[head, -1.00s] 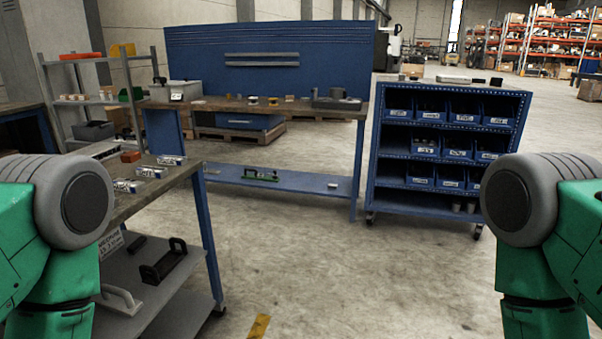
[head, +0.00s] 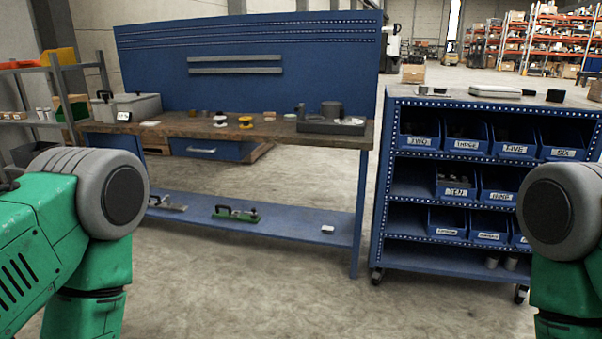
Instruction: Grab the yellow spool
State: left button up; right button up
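The bench is ahead of me, and the spool is well beyond my arms. Only green and grey links of my two arms show at the left and right edges. Neither gripper is in the head view.
A blue shelf cart (head: 380,235) with labelled bins stands right of the bench. A grey machine (head: 332,122) and a grey case (head: 135,105) sit on the benchtop. The lower shelf (head: 285,222) holds a green tool (head: 236,213). The concrete floor ahead is clear.

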aim_at(246, 125)
jog(key=i+u, duration=0.25)
jog(key=i, duration=0.25)
jog(key=i+u, duration=0.2)
jog(key=i, duration=0.3)
jog(key=i+l+u, duration=0.25)
jog(key=i, duration=0.2)
